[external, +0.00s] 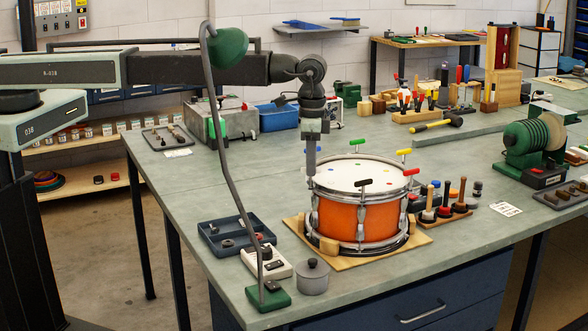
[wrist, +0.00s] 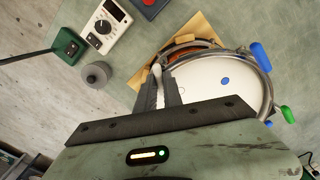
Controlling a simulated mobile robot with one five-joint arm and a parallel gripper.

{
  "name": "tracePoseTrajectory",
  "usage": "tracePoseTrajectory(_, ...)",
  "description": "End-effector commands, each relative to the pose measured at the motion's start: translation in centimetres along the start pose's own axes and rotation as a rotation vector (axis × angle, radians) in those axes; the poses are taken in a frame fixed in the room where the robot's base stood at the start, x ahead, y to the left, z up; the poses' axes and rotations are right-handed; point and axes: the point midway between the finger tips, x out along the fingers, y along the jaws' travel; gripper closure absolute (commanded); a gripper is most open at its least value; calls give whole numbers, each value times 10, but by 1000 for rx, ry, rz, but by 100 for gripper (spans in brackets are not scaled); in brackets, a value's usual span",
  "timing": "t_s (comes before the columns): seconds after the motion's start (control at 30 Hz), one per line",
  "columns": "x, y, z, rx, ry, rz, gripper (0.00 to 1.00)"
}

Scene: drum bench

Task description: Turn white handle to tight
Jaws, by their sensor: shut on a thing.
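An orange drum (external: 362,215) with a white head and chrome rim stands on a wooden board (external: 422,238); its head (wrist: 205,80) also shows in the wrist view. T-shaped handles stand around the rim: green (external: 357,142), yellow (external: 403,152), red (external: 411,172), black (external: 365,182) and a mostly hidden blue one. My gripper (external: 311,182) points down at the drum's left rim. In the wrist view my gripper (wrist: 160,82) is shut on the white handle (wrist: 156,70), whose end shows between the fingers. The fingers hide the handle in the external view. Its tightness cannot be told.
A lamp with a bent stem (external: 235,175) stands in front of my arm. A white meter box (external: 265,262), a grey pot (external: 314,276) and a blue tray (external: 236,238) sit left of the drum. Upright tools (external: 445,200) stand to its right.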

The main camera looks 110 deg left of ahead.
Motion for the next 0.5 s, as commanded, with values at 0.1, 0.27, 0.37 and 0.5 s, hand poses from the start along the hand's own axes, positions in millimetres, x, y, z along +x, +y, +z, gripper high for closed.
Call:
tracePoseTrajectory(0.1, 0, 0, 0, 110, 1, 0, 100)
tracePoseTrajectory(0.27, 0, 0, 0, 262, 1, 0, 100)
tracePoseTrajectory(0.37, 0, 0, 0, 357, 1, 0, 100)
tracePoseTrajectory(0.5, 0, 0, 0, 489, 1, 0, 100)
